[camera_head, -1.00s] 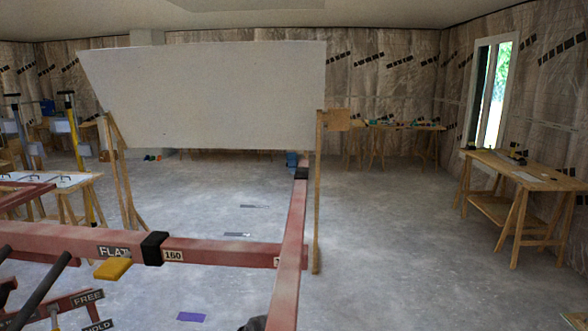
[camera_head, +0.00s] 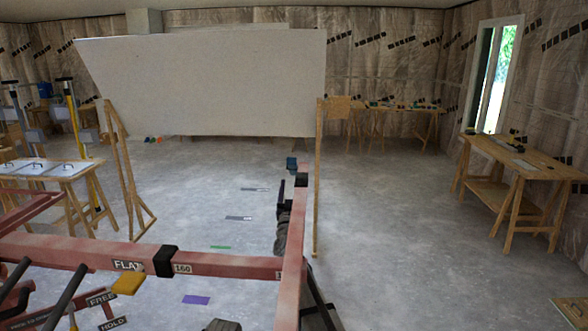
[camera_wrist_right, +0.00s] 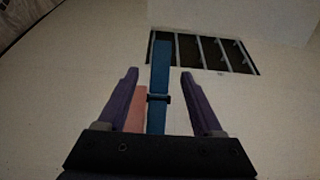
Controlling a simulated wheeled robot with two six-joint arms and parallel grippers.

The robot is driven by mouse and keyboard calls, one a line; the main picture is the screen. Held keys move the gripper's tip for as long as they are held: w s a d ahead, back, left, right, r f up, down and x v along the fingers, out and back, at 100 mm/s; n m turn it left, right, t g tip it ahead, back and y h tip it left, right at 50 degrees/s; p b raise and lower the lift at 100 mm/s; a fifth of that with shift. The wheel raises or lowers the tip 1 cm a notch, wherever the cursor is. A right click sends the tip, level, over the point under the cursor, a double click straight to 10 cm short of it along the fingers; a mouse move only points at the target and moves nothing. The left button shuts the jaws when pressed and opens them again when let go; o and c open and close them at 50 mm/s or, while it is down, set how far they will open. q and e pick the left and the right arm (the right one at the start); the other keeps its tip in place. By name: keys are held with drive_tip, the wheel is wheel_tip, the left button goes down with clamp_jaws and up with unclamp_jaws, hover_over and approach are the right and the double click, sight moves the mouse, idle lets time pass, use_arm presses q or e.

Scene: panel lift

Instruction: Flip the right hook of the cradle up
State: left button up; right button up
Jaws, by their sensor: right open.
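The cradle's red side bar (camera_head: 293,255) runs away from me, with a black collar (camera_head: 301,180) near its far end. The small blue right hook (camera_head: 291,162) stands at that end. My right gripper (camera_head: 281,188) is dark and upright, just left of the bar and below the hook. In the right wrist view, the open purple fingers (camera_wrist_right: 160,78) have the upright blue hook (camera_wrist_right: 160,75) between them, with space on both sides. Part of the pinkish-red bar (camera_wrist_right: 137,112) shows beside it. Whether the fingers touch the hook cannot be seen. My left gripper is not identifiable.
A large pale panel (camera_head: 210,85) leans on wooden props beyond the cradle. The red crossbar (camera_head: 100,253), with FLAT and 160 labels, crosses the near left. A wooden workbench (camera_head: 525,160) stands at the right. The floor (camera_head: 400,230) between is open.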

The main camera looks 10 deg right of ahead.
sight(294, 173)
drive_tip(key=shift+p+x, duration=1.5)
drive_tip(key=shift+x, duration=2.45)
drive_tip(key=shift+f, duration=0.1)
clamp_jaws()
